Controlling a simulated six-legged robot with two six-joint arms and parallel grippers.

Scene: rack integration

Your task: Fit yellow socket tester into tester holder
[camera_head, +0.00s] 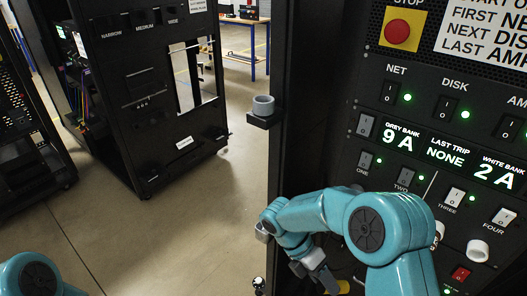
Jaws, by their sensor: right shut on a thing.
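My right gripper (326,284) is low in the centre of the head view, below my teal right arm and in front of the rack panel. It is shut on a yellow piece (343,287), which looks like the yellow socket tester. Only a small part of the tester shows at the bottom edge; the rest is hidden or cut off. A grey ring-shaped cup (263,106) sits on a small black bracket on the rack's left edge, above and left of the gripper. I cannot tell whether this is the tester holder. My left gripper is out of view; only a teal arm part shows at lower left.
The black control panel (375,95) fills the right, with lit displays, rocker switches and a red stop button (398,32). A white round part (478,250) sticks out at lower right. Another black rack (150,100) stands at back left. Open floor (170,230) lies between.

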